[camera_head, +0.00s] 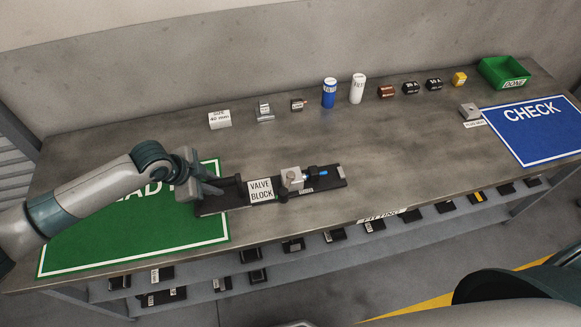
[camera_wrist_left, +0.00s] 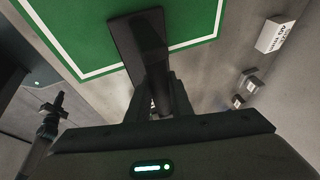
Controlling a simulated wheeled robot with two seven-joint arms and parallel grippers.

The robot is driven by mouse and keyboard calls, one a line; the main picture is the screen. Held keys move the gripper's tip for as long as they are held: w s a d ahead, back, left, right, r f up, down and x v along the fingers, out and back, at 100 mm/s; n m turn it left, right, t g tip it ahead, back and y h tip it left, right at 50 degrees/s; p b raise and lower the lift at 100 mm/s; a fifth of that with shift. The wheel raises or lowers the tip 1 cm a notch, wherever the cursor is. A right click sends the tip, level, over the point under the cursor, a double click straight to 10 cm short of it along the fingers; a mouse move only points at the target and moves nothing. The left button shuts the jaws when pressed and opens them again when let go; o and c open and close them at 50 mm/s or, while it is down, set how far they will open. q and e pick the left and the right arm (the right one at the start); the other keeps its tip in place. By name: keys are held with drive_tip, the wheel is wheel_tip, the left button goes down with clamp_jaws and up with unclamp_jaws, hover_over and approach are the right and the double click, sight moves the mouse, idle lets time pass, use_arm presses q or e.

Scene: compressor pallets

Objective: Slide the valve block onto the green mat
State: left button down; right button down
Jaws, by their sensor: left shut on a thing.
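The valve block is a long black plate (camera_head: 328,177) with a white VALVE BLOCK label and metal and blue fittings. It lies on the grey bench, its left end over the right edge of the green mat (camera_head: 130,240) and most of it to the right. My left gripper (camera_head: 224,189) is shut on the dark upright at the plate's left end. In the left wrist view the gripper (camera_wrist_left: 158,104) hides part of the grip, and the plate's end (camera_wrist_left: 128,38) lies over the green mat (camera_wrist_left: 195,22). My right gripper is not in view.
Along the back stand a white box (camera_head: 220,119), a blue can (camera_head: 329,93), a white can (camera_head: 358,88), small parts and a green bin (camera_head: 504,73). A blue CHECK mat (camera_head: 540,140) lies at right. The bench's front edge runs close below the plate. The mat's middle looks free.

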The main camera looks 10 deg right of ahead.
use_arm(q)
drive_tip(key=shift+s+a+f+p, duration=0.1)
drive_tip(key=shift+a+f+p, duration=0.1)
drive_tip(key=shift+a, duration=1.15)
drive_tip(key=shift+a+f+p, duration=0.1)
drive_tip(key=shift+a+p, duration=0.05)
drive_tip(key=shift+a, duration=1.15)
drive_tip(key=c, duration=1.5)
unclamp_jaws()
drive_tip(key=shift+r, duration=0.1)
drive_tip(key=shift+r, duration=0.1)
drive_tip(key=shift+r, duration=0.1)
drive_tip(key=shift+a+r, duration=0.15)
drive_tip(key=shift+r, duration=0.4)
drive_tip(key=v, duration=1)
drive_tip(key=shift+a+r, duration=0.2)
drive_tip(key=shift+s+f, duration=0.1)
